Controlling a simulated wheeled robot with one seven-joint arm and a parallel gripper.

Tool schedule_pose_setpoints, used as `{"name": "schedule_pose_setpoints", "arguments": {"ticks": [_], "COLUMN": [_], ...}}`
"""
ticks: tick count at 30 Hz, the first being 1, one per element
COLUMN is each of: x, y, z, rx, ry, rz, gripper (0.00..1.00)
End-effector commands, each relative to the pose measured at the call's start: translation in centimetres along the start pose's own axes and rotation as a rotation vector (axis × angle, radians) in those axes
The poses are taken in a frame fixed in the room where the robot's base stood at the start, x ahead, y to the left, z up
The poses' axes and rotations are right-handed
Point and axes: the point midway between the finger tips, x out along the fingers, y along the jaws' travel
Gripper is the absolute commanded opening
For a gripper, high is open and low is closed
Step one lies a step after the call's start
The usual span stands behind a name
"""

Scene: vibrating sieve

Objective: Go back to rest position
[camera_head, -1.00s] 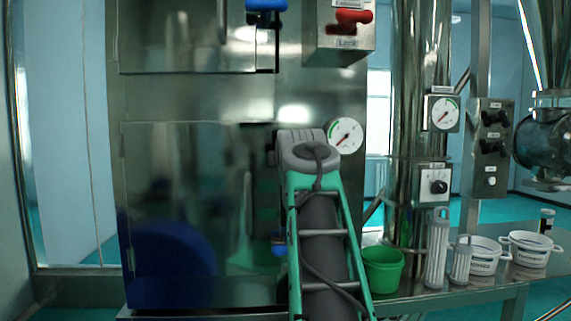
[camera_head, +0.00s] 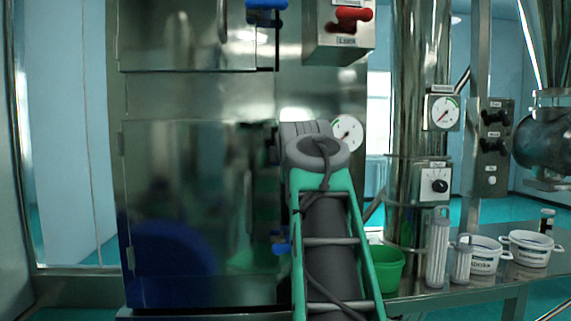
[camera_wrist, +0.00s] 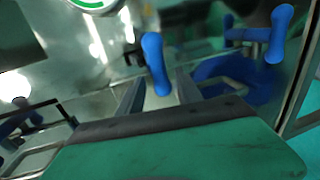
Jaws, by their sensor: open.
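My gripper (camera_wrist: 160,80) shows in the wrist view with its two fingers spread apart. A blue handle (camera_wrist: 154,62) appears between and just beyond the fingertips; I cannot tell how far it is from them. The fingers do not touch it in the picture. In the head view my green and grey arm reaches toward the steel cabinet (camera_head: 190,95) and hides the gripper. A blue handle (camera_head: 281,248) shows just left of my arm on the cabinet front.
Another blue handle (camera_wrist: 281,35) is at the upper right of the wrist view. A pressure gauge (camera_head: 346,133) sits right of my arm.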

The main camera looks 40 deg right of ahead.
Motion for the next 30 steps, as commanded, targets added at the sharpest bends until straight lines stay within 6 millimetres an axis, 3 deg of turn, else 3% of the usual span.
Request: {"name": "schedule_pose_setpoints", "arguments": {"ticks": [3, 7, 18, 21, 23, 26, 30], "x": [-2.4, -3.8, -4.1, -3.9, -3.5, -3.0, -4.6], "y": [-0.2, -0.2, -0.1, -0.9, -2.6, -7.9, -18.3], "z": [0.1, 0.0, 0.0, -0.7, -2.2, -6.2, -12.7], "rx": [0.0, -0.001, 0.0, 0.028, 0.084, 0.248, 0.51], "ry": [-0.001, 0.0, 0.0, 0.014, 0.038, 0.087, 0.102], "rz": [0.002, -0.001, -0.001, -0.023, -0.069, -0.209, -0.478], "gripper": [0.42, 0.42, 0.42, 0.42, 0.42, 0.42, 0.42]}}
